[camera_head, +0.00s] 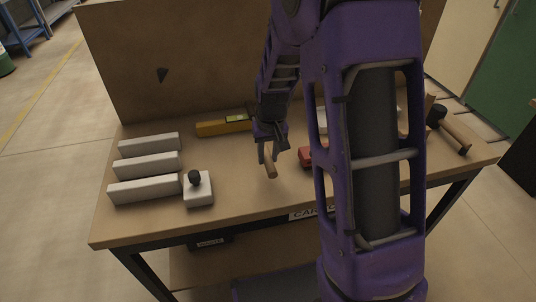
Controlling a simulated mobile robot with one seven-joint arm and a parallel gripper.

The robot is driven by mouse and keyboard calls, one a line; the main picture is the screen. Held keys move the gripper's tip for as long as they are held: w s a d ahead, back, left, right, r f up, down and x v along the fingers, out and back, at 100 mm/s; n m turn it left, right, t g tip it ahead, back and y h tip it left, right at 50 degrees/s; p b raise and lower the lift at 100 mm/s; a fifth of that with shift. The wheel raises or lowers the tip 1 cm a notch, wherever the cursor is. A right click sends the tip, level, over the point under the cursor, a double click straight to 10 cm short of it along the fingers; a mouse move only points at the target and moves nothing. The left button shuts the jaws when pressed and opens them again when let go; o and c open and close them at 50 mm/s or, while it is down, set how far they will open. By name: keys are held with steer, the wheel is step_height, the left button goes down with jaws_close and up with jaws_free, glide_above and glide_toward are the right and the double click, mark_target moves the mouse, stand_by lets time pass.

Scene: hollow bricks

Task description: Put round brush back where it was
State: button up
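My gripper (268,156) points down over the middle of the table. A short wooden handle (271,168) shows between and just below its fingertips. I cannot tell whether the fingers grip it or only stand around it, or whether it touches the table. No bristles show on it, so I cannot tell if it is the round brush. A dark round thing (195,178) sits on top of a short pale brick (198,194) to the left. It is too small to tell whether it is a brush head.
Several long pale bricks (146,165) lie in a row on the left of the wooden table (235,218). A yellow level (222,128) lies behind. A red thing (305,156) is right of my gripper. A mallet (455,133) lies far right. My arm hides the right middle.

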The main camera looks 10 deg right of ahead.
steer(key=o, duration=0.5)
steer(key=shift+c, duration=0.2)
steer(key=shift+r+p, duration=0.5)
steer(key=shift+r, duration=0.1)
step_height(320, 180, up, 11)
steer(key=s+p, duration=0.1)
steer(key=shift+s+r, duration=0.2)
steer(key=shift+s, duration=0.15)
steer(key=shift+r, duration=0.1)
